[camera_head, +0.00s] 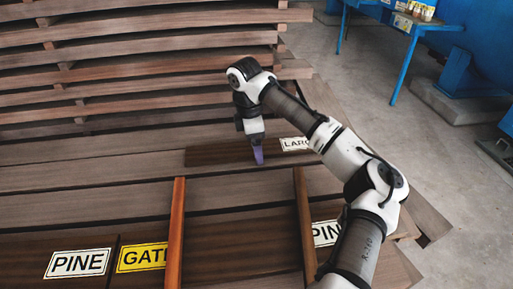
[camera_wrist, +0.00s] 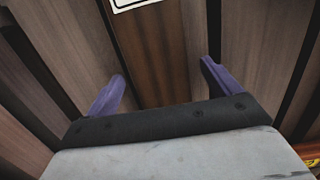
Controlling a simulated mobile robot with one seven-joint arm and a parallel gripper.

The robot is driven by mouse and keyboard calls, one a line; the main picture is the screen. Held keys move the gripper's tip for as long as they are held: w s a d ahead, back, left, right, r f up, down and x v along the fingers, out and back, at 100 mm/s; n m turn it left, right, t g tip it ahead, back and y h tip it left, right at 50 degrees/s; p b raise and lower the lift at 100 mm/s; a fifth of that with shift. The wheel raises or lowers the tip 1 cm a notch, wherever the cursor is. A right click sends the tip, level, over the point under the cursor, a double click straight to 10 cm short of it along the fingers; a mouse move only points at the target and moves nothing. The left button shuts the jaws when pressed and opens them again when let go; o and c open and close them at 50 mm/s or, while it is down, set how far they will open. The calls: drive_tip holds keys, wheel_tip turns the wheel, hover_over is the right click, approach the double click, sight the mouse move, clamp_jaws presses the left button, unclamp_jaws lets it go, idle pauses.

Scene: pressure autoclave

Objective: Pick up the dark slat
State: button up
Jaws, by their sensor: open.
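My arm hides part of the label. My gripper (camera_head: 258,155) points down over the slat in the head view. In the wrist view my gripper (camera_wrist: 163,72) has its two purple fingers apart, and the dark slat (camera_wrist: 160,45) runs between them with nothing gripped. A label edge (camera_wrist: 128,4) shows at the top. I cannot tell how far the fingertips are above the planks.
Long planks (camera_head: 140,80) are stacked in spaced layers behind. A blue table (camera_head: 400,22) stands beyond the bare floor (camera_head: 390,120) at right.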

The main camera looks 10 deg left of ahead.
drive_tip(key=c, duration=1.3)
drive_tip(key=shift+c, duration=0.3)
drive_tip(key=shift+r, duration=0.1)
